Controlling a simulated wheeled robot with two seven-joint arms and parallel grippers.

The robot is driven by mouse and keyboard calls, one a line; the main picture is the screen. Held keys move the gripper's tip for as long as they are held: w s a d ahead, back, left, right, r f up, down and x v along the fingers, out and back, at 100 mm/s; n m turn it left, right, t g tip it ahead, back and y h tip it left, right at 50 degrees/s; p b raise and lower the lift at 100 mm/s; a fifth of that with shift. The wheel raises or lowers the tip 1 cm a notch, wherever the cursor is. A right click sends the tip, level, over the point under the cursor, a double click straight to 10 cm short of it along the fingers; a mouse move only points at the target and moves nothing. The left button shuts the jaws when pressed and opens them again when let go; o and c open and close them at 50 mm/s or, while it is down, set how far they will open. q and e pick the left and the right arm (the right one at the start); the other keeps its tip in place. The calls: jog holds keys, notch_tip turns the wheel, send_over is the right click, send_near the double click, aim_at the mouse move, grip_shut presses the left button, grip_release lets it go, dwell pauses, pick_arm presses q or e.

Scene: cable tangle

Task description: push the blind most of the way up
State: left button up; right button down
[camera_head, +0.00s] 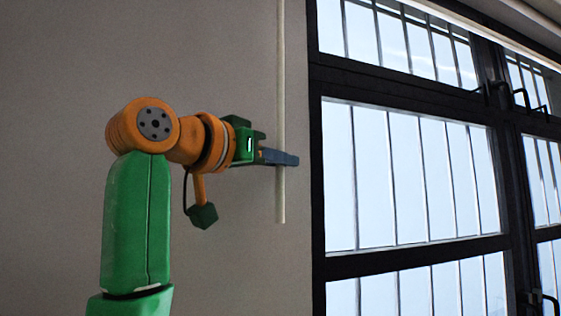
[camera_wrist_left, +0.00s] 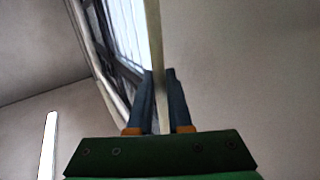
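A long pale rod (camera_head: 281,80) hangs upright beside the window frame, its upper end out of view and its lower end free. My left gripper (camera_head: 282,159) is at the rod's lower part, a little above that end. In the left wrist view the rod (camera_wrist_left: 154,40) runs between the two blue fingers (camera_wrist_left: 160,85), which are close together around it and look shut on it. A pale band (camera_head: 490,29) runs above the window; I cannot tell whether it is part of the blind. No blind covers the visible panes. My right gripper is not in view.
A black-framed window (camera_head: 316,190) with barred panes fills the right side, close to the left fingertips. Dark handles (camera_head: 521,97) stick out at its right. The grey wall (camera_head: 60,80) to the left is bare.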

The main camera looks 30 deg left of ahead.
pick_arm(q)
jog(key=o, duration=0.4)
jog(key=shift+w, duration=0.1)
jog(key=s+b, duration=0.2)
jog(key=s, duration=0.5)
jog(key=shift+s+a, duration=0.15)
jog(key=shift+a, duration=0.15)
